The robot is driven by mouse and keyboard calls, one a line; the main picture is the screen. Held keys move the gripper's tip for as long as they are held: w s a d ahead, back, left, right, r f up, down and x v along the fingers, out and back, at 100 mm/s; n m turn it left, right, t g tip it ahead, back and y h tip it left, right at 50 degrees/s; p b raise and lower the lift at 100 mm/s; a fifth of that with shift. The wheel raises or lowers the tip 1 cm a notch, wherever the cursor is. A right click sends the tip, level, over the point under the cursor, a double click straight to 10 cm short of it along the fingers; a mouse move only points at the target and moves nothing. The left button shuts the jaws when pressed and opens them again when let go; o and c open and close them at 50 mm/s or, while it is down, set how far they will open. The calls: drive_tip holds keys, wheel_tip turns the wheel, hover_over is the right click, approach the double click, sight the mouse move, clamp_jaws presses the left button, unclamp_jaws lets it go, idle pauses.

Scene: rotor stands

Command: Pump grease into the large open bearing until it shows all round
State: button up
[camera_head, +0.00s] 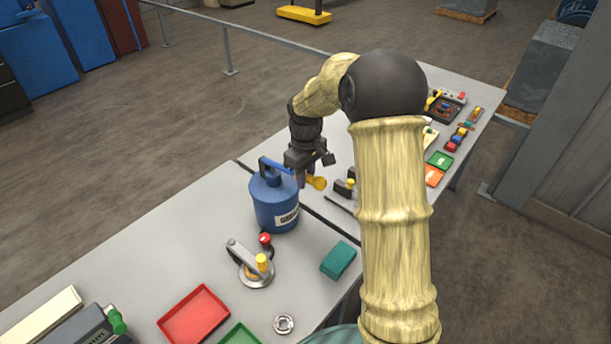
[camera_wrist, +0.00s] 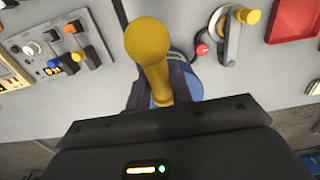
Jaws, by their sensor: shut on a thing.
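A blue grease pump can (camera_head: 275,208) with a white label stands upright on the grey bench (camera_head: 150,255). A lever with a yellow grip (camera_head: 317,183) sticks out from its top to the right. My gripper (camera_head: 303,178) is at this lever, shut on it beside the can. In the wrist view the yellow grip (camera_wrist: 148,45) fills the middle, with part of the blue can (camera_wrist: 190,75) behind it; the fingertips are largely hidden. A small metal ring (camera_head: 284,324), which looks like a bearing, lies near the front edge. I cannot tell whether it is the large open bearing.
A round metal fixture (camera_head: 257,275) with a lever and a yellow knob stands in front of the can, near a red knob (camera_head: 265,239). A red tray (camera_head: 195,315), a green tray (camera_head: 240,336) and a teal block (camera_head: 339,260) lie nearby. Small parts crowd the bench's far end.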

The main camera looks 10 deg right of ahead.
drive_tip(key=o, duration=0.8)
drive_tip(key=shift+s+d+r, duration=0.1)
drive_tip(key=shift+d, duration=0.05)
drive_tip(key=shift+o, duration=0.2)
drive_tip(key=shift+r+p, duration=3)
drive_tip(key=shift+r, duration=0.5)
